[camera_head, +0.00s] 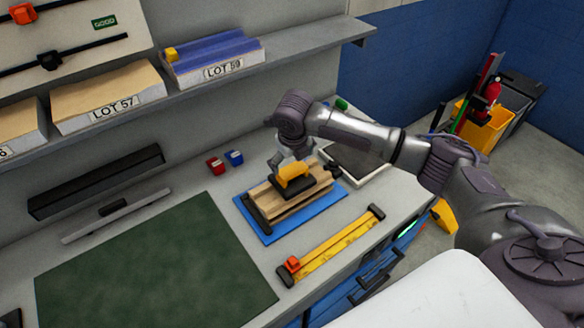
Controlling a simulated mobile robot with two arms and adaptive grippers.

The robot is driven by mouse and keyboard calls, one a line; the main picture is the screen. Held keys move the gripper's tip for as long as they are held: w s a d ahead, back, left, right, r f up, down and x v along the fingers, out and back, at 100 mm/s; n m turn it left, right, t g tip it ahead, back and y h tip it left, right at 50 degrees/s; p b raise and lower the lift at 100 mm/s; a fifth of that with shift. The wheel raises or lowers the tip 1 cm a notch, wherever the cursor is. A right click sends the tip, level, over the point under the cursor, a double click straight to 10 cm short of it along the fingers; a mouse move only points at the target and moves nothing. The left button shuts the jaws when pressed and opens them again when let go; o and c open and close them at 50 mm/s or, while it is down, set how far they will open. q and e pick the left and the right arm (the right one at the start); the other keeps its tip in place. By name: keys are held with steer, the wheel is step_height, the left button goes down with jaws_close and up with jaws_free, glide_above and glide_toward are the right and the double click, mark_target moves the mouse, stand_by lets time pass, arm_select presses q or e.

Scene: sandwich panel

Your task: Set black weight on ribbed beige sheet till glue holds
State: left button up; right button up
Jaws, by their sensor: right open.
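The black weight (305,187) with its yellow handle lies on the ribbed beige sheet (284,206), toward its back right part. The sheet rests on a blue mat (268,234) on the bench, with dark bars at its left and right ends. My right gripper (284,162) is open, just behind and above the yellow handle. The fingertips are small here, and I cannot tell whether they touch the handle. My left gripper is not in view.
A yellow bar clamp (334,247) lies in front of the blue mat. A green cutting mat (150,270) covers the bench at left. Red (215,166) and blue (234,158) small blocks stand behind. A shelf (290,50) with labelled lots overhangs the back.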

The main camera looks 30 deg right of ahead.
steer(key=d+b+v, duration=0.1)
steer(key=v, duration=0.6)
steer(key=shift+a+r, duration=0.4)
steer(key=shift+a, duration=0.15)
steer(key=shift+s, duration=0.1)
